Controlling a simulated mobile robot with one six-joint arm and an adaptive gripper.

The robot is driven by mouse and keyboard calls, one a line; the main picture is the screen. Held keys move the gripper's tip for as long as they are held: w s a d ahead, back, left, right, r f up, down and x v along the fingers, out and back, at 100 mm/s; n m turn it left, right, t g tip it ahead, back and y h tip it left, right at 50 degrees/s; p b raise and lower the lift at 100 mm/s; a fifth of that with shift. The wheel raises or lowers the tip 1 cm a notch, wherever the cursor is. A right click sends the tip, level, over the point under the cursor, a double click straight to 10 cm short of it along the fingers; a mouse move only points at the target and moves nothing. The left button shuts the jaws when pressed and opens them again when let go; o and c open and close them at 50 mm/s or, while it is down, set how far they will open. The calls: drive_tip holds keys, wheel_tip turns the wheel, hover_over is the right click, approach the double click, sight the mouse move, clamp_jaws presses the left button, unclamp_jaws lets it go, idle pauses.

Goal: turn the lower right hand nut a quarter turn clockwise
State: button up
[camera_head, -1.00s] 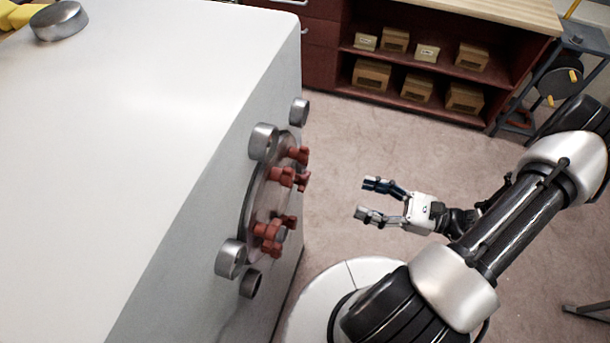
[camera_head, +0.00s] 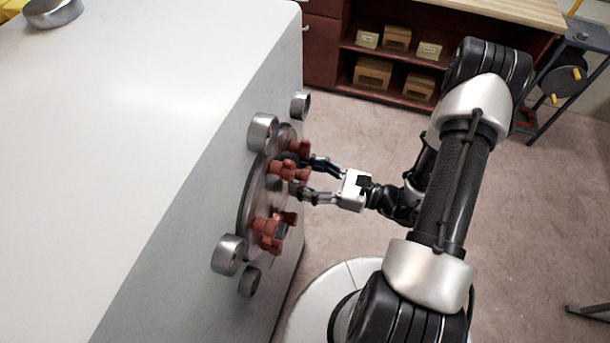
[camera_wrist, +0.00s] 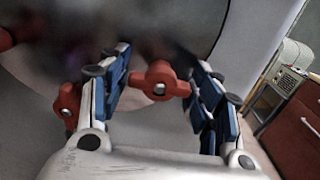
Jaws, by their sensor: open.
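A round hatch plate (camera_head: 248,212) on the side of the white block carries several red wing nuts. In the wrist view, the rightmost visible nut (camera_wrist: 160,82) sits between my gripper's fingers (camera_wrist: 160,66), its wings spread sideways. A gap shows on either side, so the fingers do not seem to press on it. Another red nut (camera_wrist: 67,104) is left of the left finger, and part of a third (camera_wrist: 4,40) shows at the left edge. In the head view, my gripper (camera_head: 301,176) is open at the plate's far-side nuts (camera_head: 302,147); its fingertips partly hide them.
Metal cylinders (camera_head: 263,132) (camera_head: 228,254) stick out around the plate, near where my gripper works. The white block's top (camera_head: 140,110) is mostly bare. Shelves with boxes (camera_head: 372,73) stand behind.

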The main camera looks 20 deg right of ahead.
drive_tip(key=shift+c, duration=0.2)
drive_tip(key=c, duration=0.8)
drive_tip(key=shift+o, duration=0.2)
drive_tip(key=shift+m+p, duration=0.3)
drive_tip(key=m+p, duration=0.2)
drive_tip(key=m, duration=0.1)
drive_tip(key=shift+r+m, duration=0.15)
drive_tip(key=shift+m, duration=0.25)
drive_tip(key=m+p, duration=0.2)
drive_tip(key=m, duration=0.2)
drive_tip(key=m+p, duration=0.2)
drive_tip(key=m, duration=0.3)
drive_tip(key=m+p, duration=0.1)
drive_tip(key=m, duration=0.3)
drive_tip(key=shift+m, duration=0.3)
